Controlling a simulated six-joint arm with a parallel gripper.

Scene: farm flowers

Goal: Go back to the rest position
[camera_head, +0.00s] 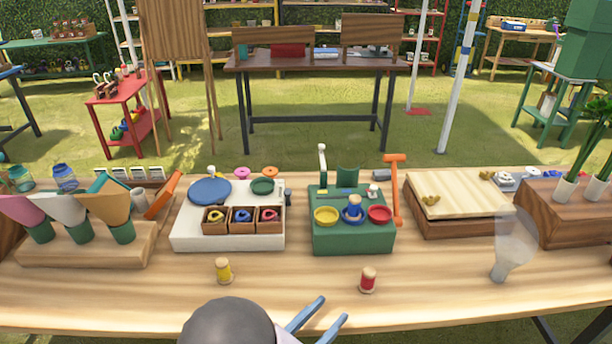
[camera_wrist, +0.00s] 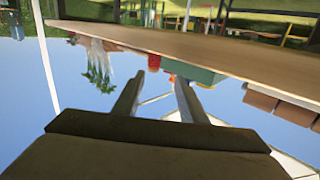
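My gripper (camera_head: 318,318) is at the bottom of the head view, in front of the table's near edge. Its two blue fingers are spread apart with nothing between them. In the wrist view the fingers (camera_wrist: 160,92) also stand apart and empty, and the picture is turned upside down, with the table edge across the top. The wooden table (camera_head: 130,290) spans the head view. A yellow spool (camera_head: 223,271) and a red spool (camera_head: 368,281) stand upright near its front, both apart from my gripper.
On the table stand a block with wrapped cones (camera_head: 90,250), a white tray station (camera_head: 190,240), a green station (camera_head: 350,240), a wooden crate (camera_head: 455,225) and a clear flask-like object (camera_head: 505,262). The front strip between the spools is clear.

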